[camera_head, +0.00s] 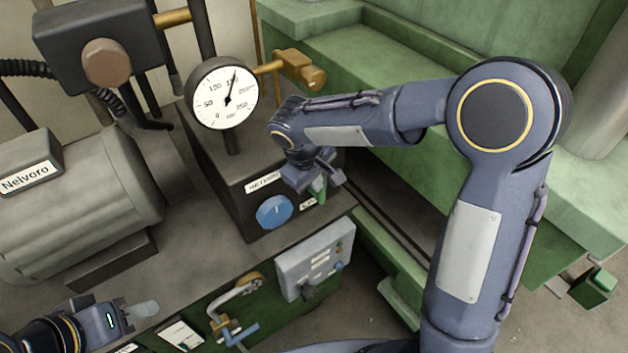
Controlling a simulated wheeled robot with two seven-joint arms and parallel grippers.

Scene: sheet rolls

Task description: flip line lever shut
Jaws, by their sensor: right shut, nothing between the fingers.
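My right gripper (316,180) is shut and empty. It points down in front of the dark box (262,215) that carries the gauge. A small green part (319,194), perhaps a lever handle, shows just below its fingers; the gripper partly hides it, and I cannot tell whether they touch. A valve with a blue handle (240,334) sits on a bent pipe at the lower front of the machine. I cannot tell for sure which of these is the line lever. My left gripper (143,311) is at the lower left, away from both; its finger opening is unclear.
A round white gauge (223,93) stands above the box, and a blue knob (273,212) is on its front. A grey control panel (315,258) is below. A motor (70,205) fills the left. Green machine steps (400,100) lie behind my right arm.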

